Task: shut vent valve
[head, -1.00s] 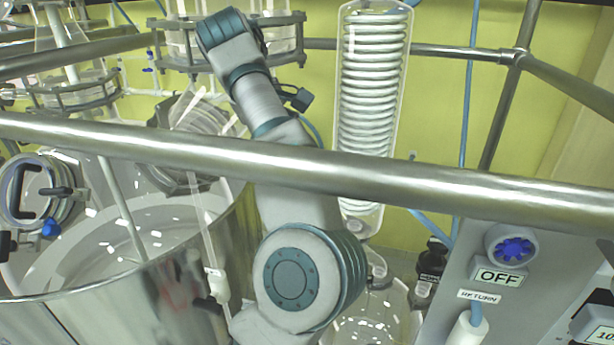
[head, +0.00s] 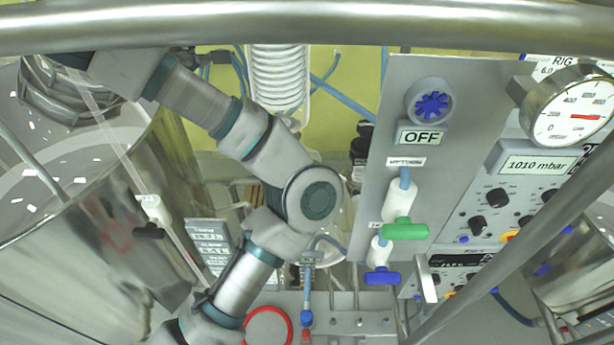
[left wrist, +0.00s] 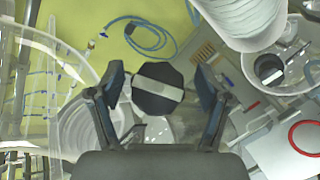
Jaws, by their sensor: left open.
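My left gripper (left wrist: 160,95) is open in the left wrist view, one finger on each side of the picture's middle. A dark, many-sided knob or cap (left wrist: 152,103) with a pale bar across it shows between the fingers; I cannot tell whether it is the vent valve or whether it is touched. In the head view my left arm runs up to the upper left, and its gripper is not clearly visible. On the grey panel (head: 470,80) are a blue handwheel (head: 433,106) above an OFF sign, a green handle (head: 405,231) and a blue handle (head: 382,278). No vent label is readable.
A steel rail (head: 300,25) crosses the top. A large steel vessel (head: 90,270) stands at left, and a glass coil condenser (head: 277,75) hangs behind my arm. A pressure gauge (head: 572,112) is at right. Tubes and a red ring (head: 268,326) are at the bottom.

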